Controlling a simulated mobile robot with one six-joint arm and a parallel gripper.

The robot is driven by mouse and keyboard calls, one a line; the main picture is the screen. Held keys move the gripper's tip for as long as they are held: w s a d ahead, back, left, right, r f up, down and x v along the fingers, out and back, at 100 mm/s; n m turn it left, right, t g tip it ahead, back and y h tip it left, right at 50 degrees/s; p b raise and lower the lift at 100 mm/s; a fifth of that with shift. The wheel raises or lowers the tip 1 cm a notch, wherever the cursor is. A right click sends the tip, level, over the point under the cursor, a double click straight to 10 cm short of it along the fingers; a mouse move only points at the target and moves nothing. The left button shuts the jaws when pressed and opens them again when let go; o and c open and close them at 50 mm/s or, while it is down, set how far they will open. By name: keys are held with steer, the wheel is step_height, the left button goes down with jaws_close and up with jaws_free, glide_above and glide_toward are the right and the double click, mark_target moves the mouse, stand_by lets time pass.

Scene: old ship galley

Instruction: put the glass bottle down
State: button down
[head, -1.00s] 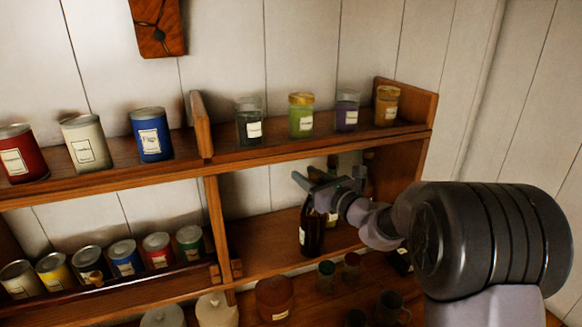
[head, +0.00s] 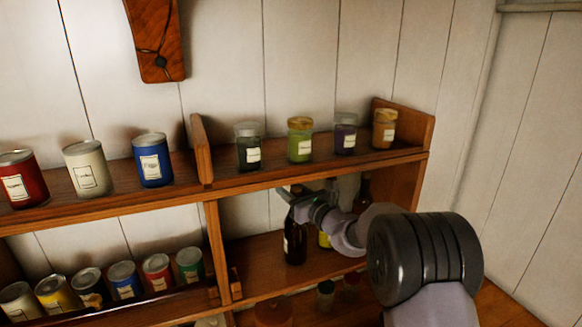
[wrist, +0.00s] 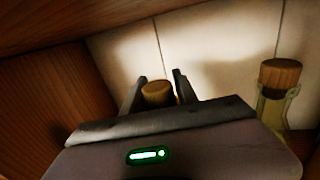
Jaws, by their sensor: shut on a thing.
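The dark glass bottle (head: 294,245) with a pale label is upright in the middle compartment of the wall shelf. My gripper (head: 292,195) is shut on its neck from the right. In the wrist view its cork (wrist: 157,92) shows between the two fingers (wrist: 158,88), and the rest of the bottle is hidden. The bottle's base is close to the shelf board (head: 260,255), but I cannot tell whether it touches.
A yellow-labelled bottle (head: 325,240) stands right of the held one, and a dark bottle (head: 364,192) farther right. The wrist view shows a pale corked bottle (wrist: 278,95). The upper shelf (head: 270,172) with several jars is above. Left of the bottle, the board is bare.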

steer(key=c, duration=0.9)
jaws_free()
steer(key=shift+c, duration=0.2)
